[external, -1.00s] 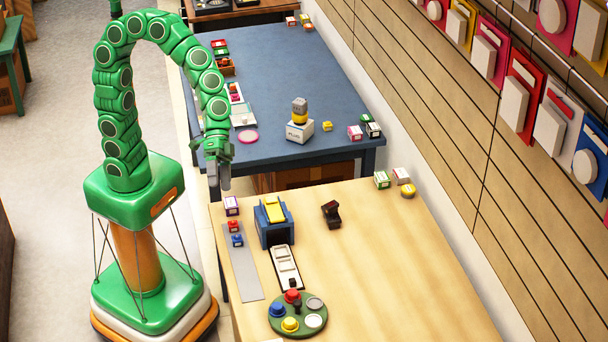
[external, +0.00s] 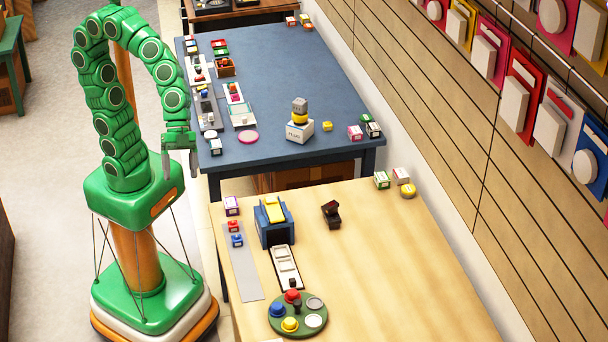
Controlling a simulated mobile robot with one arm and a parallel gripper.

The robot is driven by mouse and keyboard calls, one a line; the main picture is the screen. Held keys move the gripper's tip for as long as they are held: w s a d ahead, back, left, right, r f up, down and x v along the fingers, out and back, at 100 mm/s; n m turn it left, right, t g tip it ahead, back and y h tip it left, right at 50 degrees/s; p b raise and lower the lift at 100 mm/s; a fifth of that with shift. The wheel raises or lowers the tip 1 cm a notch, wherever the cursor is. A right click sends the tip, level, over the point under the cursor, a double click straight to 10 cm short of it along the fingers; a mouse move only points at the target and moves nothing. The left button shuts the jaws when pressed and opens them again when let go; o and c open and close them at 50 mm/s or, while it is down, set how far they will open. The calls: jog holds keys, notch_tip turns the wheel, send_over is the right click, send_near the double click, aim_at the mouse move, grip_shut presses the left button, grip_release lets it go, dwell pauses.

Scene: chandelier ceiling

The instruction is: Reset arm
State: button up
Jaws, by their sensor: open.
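My green segmented arm arches up from its base and bends over to the right. My gripper (external: 179,163) hangs from its end, pointing down, at the left edge of the blue table (external: 265,80).
A blue-and-yellow device (external: 273,221), a round green tray (external: 298,328) with coloured knobs and a dark small item (external: 331,213) stand on the wooden table. Small trays and a white block (external: 299,131) stand on the blue table. The wooden table's right part is clear.

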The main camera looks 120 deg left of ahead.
jog(key=s+a+f+n+g+y, duration=0.2)
jog(key=s+a, duration=0.4)
jog(key=s, duration=0.4)
jog(key=s+a+f+n+g+y, duration=0.2)
jog(key=s+a, duration=0.4)
jog(key=s, duration=0.5)
jog(key=shift+f+n+g+y, duration=0.4)
jog(key=shift+f+g+y, duration=0.4)
jog(key=shift+f+g, duration=0.15)
jog(key=shift+a, duration=0.1)
